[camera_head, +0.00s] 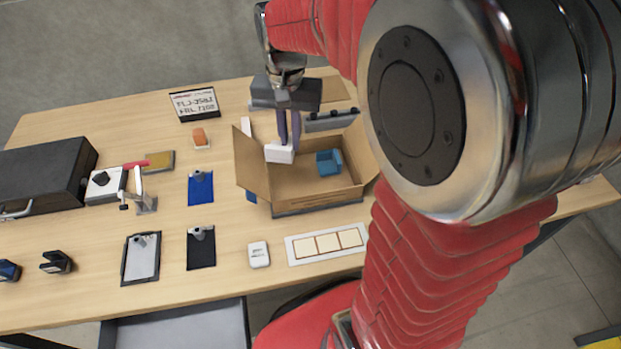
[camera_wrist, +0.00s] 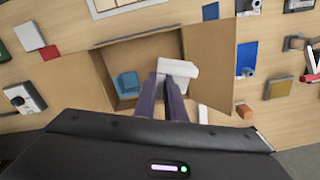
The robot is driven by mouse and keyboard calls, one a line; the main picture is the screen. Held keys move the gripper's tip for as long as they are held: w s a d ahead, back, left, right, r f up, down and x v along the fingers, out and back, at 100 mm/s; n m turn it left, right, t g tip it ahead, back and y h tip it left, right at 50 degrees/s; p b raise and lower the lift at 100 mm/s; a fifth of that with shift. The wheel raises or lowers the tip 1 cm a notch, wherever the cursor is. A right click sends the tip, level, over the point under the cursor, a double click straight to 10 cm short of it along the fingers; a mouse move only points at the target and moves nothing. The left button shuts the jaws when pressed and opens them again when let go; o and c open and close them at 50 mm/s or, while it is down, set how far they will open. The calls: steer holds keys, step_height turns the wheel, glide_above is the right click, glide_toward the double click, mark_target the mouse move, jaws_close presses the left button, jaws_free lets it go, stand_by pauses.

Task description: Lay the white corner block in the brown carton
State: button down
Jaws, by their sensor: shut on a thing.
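The white corner block (camera_head: 280,152) is held between the fingertips of my gripper (camera_head: 289,142), over the left part of the open brown carton (camera_head: 312,192). My gripper is shut on the block. In the wrist view the white block (camera_wrist: 178,69) shows at the tips of my two dark fingers (camera_wrist: 168,88), with the carton (camera_wrist: 208,60) around and below. A blue corner block (camera_head: 328,162) lies inside the carton, to the right of the white one; it also shows in the wrist view (camera_wrist: 127,84). I cannot tell how far the white block is above the carton floor.
The carton's flaps stand open, one at the left (camera_head: 250,163). An orange block (camera_head: 200,138) on a pad and a sign (camera_head: 194,104) stand to its left. A tray of three squares (camera_head: 326,243) and a white part (camera_head: 259,254) lie in front.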

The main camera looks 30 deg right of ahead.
steer(key=m, duration=0.1)
steer(key=s+f+m, duration=0.1)
steer(key=s+m, duration=0.1)
steer(key=m, duration=0.1)
steer(key=shift+a+f, duration=0.25)
steer(key=shift+f, duration=0.15)
steer(key=shift+s+f+m, duration=0.1)
steer(key=shift+f+m, duration=0.25)
steer(key=shift+m, duration=1.3)
steer(key=shift+s+f+m, duration=0.1)
steer(key=shift+f+m, duration=0.25)
steer(key=shift+m, duration=1.35)
steer(key=shift+s+f+m, duration=0.1)
steer(key=shift+f+m, duration=0.25)
steer(key=shift+m, duration=1.3)
steer(key=shift+f, duration=3.1)
steer(key=shift+f, duration=1.9)
steer(key=shift+f, duration=0.1)
